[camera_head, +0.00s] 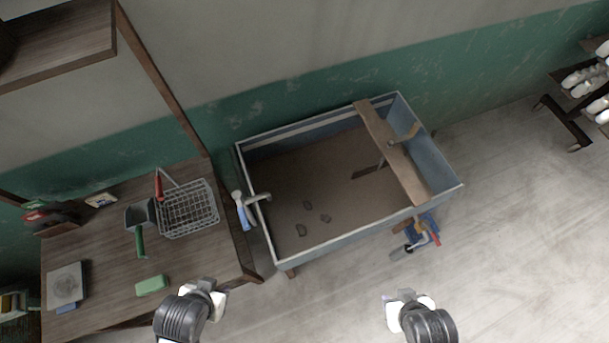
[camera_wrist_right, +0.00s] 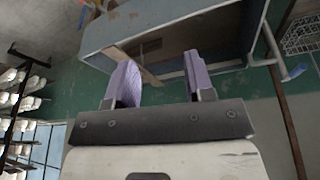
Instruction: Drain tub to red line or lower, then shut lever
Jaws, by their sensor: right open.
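The tub (camera_head: 352,236) is a grey-blue rectangular trough against the wall, holding murky brown water (camera_head: 300,180) with several dark lumps. I cannot make out a red line. A tap-like fitting with a blue handle (camera_head: 243,214) is at its left end; I cannot tell whether this is the lever or how it is set. My left gripper (camera_head: 208,290) is below the tub's left end, apart from it; its jaws are unclear. My right gripper (camera_head: 404,297) is in front of the tub, open and empty.
A plank (camera_head: 392,150) lies across the tub's right end, with a handled tool at it. A wooden table (camera_head: 100,240) at left bears a wire basket (camera_head: 188,210), a scoop and a green block (camera_head: 152,285). Tools (camera_head: 418,236) lie by the tub's front right corner.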

